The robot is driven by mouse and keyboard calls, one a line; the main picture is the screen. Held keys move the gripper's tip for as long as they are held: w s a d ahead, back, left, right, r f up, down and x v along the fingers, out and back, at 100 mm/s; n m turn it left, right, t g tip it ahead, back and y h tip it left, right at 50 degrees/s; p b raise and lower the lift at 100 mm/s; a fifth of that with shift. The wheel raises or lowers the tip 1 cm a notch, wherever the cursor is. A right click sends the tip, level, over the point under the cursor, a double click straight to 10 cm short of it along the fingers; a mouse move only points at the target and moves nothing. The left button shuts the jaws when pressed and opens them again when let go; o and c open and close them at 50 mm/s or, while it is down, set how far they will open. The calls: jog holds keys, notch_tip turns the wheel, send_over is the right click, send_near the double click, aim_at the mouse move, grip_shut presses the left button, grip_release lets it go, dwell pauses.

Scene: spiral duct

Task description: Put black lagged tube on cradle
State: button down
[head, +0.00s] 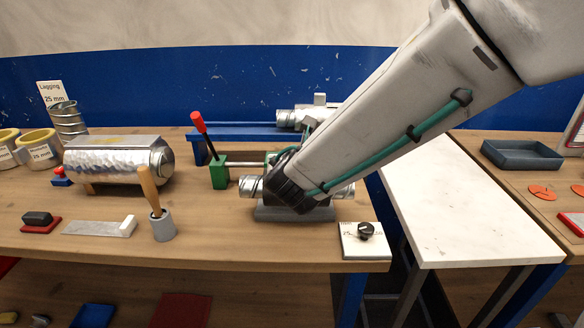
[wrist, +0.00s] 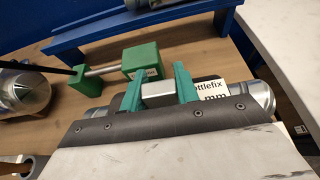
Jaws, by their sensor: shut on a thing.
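The black lagged tube shows as bare silver ends (head: 252,187) either side of my dark wrist in the head view. In the wrist view its dark middle (wrist: 128,96) and right silver end (wrist: 264,96) show beyond my gripper. My gripper (wrist: 163,88) has its green fingers shut on a pale metal block on the tube, beside a white label. The tube lies level over a low grey cradle (head: 268,214) near the table's front. My wrist hides most of the contact, so I cannot tell whether the tube rests on it.
A green clamp (head: 219,172) with a red-tipped lever stands just behind left. A blue rail (head: 235,132) with another silver tube (head: 290,117) is behind. A silver-clad cylinder (head: 110,163) and a brush in a grey cup (head: 162,227) stand left. A knobbed box (head: 364,243) sits front right.

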jog(key=shift+w+a+f, duration=0.1)
jog(key=shift+w+f, duration=1.8)
jog(key=shift+w, duration=0.05)
jog(key=shift+f, duration=0.1)
jog(key=c, duration=1.1)
grip_release()
jog(key=shift+f, duration=0.1)
jog(key=shift+o, duration=0.2)
